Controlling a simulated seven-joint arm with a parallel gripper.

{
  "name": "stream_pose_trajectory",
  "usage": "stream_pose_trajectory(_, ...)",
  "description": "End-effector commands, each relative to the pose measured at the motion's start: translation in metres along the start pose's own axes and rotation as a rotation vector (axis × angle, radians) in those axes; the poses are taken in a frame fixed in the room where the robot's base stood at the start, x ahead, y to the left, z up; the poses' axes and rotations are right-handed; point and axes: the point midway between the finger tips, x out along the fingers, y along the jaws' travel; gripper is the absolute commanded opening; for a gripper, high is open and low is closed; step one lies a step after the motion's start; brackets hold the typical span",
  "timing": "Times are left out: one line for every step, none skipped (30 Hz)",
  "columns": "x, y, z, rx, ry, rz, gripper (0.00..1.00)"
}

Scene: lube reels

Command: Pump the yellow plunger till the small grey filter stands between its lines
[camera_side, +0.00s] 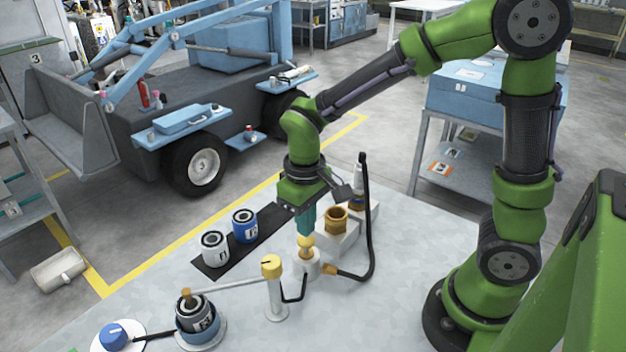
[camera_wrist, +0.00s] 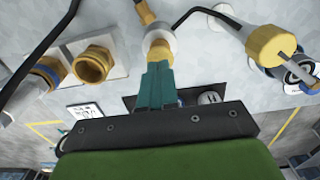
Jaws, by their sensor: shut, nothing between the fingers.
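The yellow plunger (camera_side: 305,244) tops a white pump body (camera_side: 307,265) on the table. My gripper (camera_side: 306,228) is shut and empty, pointing down with its teal fingertips at the plunger's top. In the wrist view the fingertips (camera_wrist: 158,68) meet the yellow plunger (camera_wrist: 160,50); I cannot tell whether they press on it. A dark grey filter (camera_side: 194,318) stands in a blue-grey dish (camera_side: 220,334) at the front left, with a brass piece above it. It also shows in the wrist view (camera_wrist: 302,70). Its lines and level are too small to read.
A yellow-capped post (camera_side: 271,282) with a pale arm stands left of the pump. A blue knob (camera_side: 114,334) is at the front left. A white can (camera_side: 215,250) and a blue can (camera_side: 245,226) stand on a black mat. A brass cup (camera_side: 336,217) and black hose (camera_side: 369,235) are right.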

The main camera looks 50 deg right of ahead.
Motion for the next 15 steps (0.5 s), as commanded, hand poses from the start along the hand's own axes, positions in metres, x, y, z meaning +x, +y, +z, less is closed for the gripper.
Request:
stream_pose_trajectory(0.0, 0.0, 0.0, 0.0, 0.0, 0.0, 0.0)
stream_pose_trajectory(0.0, 0.0, 0.0, 0.0, 0.0, 0.0, 0.0)
stream_pose_trajectory(0.0, 0.0, 0.0, 0.0, 0.0, 0.0, 0.0)
stream_pose_trajectory(0.0, 0.0, 0.0, 0.0, 0.0, 0.0, 0.0)
stream_pose_trajectory(0.0, 0.0, 0.0, 0.0, 0.0, 0.0, 0.0)
stream_pose_trajectory(0.0, 0.0, 0.0, 0.0, 0.0, 0.0, 0.0)
stream_pose_trajectory(0.0, 0.0, 0.0, 0.0, 0.0, 0.0, 0.0)
stream_pose_trajectory(0.0, 0.0, 0.0, 0.0, 0.0, 0.0, 0.0)
stream_pose_trajectory(0.0, 0.0, 0.0, 0.0, 0.0, 0.0, 0.0)
stream_pose_trajectory(0.0001, 0.0, 0.0, 0.0, 0.0, 0.0, 0.0)
stream_pose_trajectory(0.0003, 0.0, 0.0, 0.0, 0.0, 0.0, 0.0)
stream_pose_trajectory(0.0009, 0.0, 0.0, 0.0, 0.0, 0.0, 0.0)
stream_pose_trajectory(0.0016, 0.0, 0.0, 0.0, 0.0, 0.0, 0.0)
stream_pose_trajectory(0.0026, 0.0, 0.0001, -0.001, -0.001, 0.0, 0.0)
stream_pose_trajectory(0.0042, 0.0001, 0.0001, 0.0, -0.001, 0.0, 0.0)
